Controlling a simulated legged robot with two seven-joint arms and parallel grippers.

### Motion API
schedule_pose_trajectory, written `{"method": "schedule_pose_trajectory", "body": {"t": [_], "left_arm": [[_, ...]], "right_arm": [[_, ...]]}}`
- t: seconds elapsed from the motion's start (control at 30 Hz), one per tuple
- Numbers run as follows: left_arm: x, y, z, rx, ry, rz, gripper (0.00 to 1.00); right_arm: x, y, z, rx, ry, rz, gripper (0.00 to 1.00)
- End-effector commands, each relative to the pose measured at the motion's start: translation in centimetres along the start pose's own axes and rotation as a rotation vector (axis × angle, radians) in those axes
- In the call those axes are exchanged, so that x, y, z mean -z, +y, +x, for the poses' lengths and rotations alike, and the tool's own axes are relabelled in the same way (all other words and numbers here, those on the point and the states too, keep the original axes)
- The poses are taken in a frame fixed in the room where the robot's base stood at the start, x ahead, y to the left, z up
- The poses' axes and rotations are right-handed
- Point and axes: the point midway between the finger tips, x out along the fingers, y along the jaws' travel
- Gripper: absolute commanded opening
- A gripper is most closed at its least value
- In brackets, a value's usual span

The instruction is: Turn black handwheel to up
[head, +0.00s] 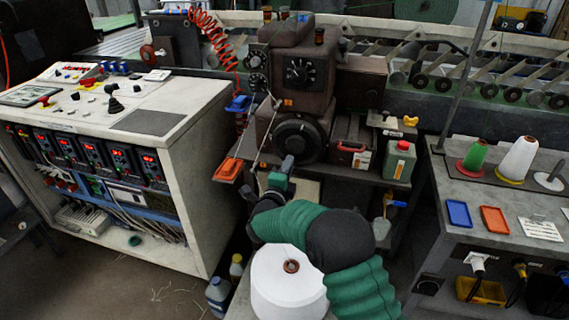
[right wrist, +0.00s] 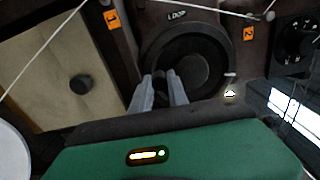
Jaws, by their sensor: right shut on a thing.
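The black handwheel (head: 297,140) is on the lower front of the dark brown sewing machine (head: 300,95). In the right wrist view the wheel (right wrist: 197,58) fills the upper middle, under the word LOOP. My right gripper (head: 287,163) is at the wheel's lower left edge. In the right wrist view its two grey fingers (right wrist: 164,88) are shut around a dark part at the wheel's lower left. That part looks like the wheel's grip, and the fingers partly hide it. My left gripper is not in view.
A control cabinet (head: 195,165) is at left. A thread crosses in front of the machine.

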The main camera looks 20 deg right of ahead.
Motion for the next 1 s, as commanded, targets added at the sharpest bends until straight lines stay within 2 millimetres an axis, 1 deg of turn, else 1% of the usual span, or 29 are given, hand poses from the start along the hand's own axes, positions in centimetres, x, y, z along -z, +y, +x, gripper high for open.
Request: {"method": "schedule_pose_trajectory", "body": {"t": [0.03,0.2,0.4,0.93,0.97,1.0], "left_arm": [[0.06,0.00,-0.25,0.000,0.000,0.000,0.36],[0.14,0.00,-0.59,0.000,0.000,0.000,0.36],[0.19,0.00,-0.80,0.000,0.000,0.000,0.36],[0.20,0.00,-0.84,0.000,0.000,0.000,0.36],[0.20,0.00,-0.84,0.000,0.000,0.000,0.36],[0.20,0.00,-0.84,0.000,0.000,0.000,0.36]], "right_arm": [[0.09,0.35,-0.13,-0.009,-0.003,-0.035,0.00],[0.56,0.45,-0.13,-0.009,-0.004,-0.132,0.00],[0.90,0.58,-0.15,-0.010,-0.004,-0.200,0.00],[1.07,0.75,-0.15,-0.012,-0.004,-0.226,0.00],[1.07,0.76,-0.15,-0.012,-0.003,-0.226,0.21],[1.07,0.75,-0.15,-0.012,-0.004,-0.225,0.26]]}}
